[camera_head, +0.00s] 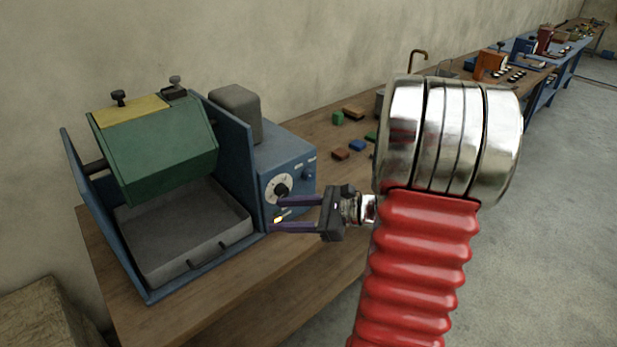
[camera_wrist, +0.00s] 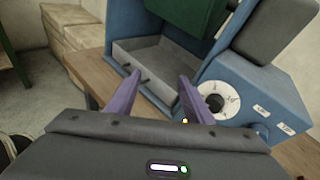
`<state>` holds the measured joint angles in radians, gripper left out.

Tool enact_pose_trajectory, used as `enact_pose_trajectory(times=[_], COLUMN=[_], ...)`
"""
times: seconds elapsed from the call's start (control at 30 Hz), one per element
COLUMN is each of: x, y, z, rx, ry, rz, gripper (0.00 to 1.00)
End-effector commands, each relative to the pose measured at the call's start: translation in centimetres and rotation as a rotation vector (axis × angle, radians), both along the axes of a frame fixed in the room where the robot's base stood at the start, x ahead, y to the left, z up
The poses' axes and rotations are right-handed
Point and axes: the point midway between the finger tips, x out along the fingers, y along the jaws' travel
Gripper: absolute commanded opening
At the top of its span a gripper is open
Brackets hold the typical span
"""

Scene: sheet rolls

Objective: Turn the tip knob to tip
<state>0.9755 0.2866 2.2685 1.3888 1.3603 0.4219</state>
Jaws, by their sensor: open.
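The knob (camera_head: 280,190) is a dark knob on a round white dial, on the front of the blue control box (camera_head: 290,158). In the wrist view the knob (camera_wrist: 215,103) and its dial show just right of the right finger. My gripper (camera_head: 276,214) is open and empty, its two purple fingers pointing at the box. In the head view its upper finger lies close below the knob; I cannot tell whether it touches. A small yellow-lit spot (camera_head: 278,219) shows between the fingers. Small labels on the box are too small to read. A green drum (camera_head: 160,150) hangs above a grey tray (camera_head: 190,235).
The machine's blue side wall (camera_head: 232,165) stands left of the dial. Several small coloured blocks (camera_head: 340,154) lie on the wooden bench (camera_head: 325,130) behind my gripper. More benches with machines (camera_head: 500,65) run along the wall. Open floor (camera_head: 560,200) lies to the right.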

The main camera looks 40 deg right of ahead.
Motion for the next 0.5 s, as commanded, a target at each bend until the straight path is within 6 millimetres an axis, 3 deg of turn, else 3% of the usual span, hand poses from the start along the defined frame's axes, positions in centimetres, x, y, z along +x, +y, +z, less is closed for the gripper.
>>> enact_pose_trajectory(times=[0.03,0.3,0.4,0.5], x=[-0.1,-1.9,-3.0,-3.7], y=[-2.3,-14.1,-17.1,-18.9], z=[-0.6,-2.9,-3.7,-4.1], rx=[0.058,0.340,0.405,0.442], ry=[-0.004,-0.076,-0.103,-0.122], rz=[-0.070,-0.430,-0.521,-0.573], gripper=[0.47,0.47,0.47,0.47])
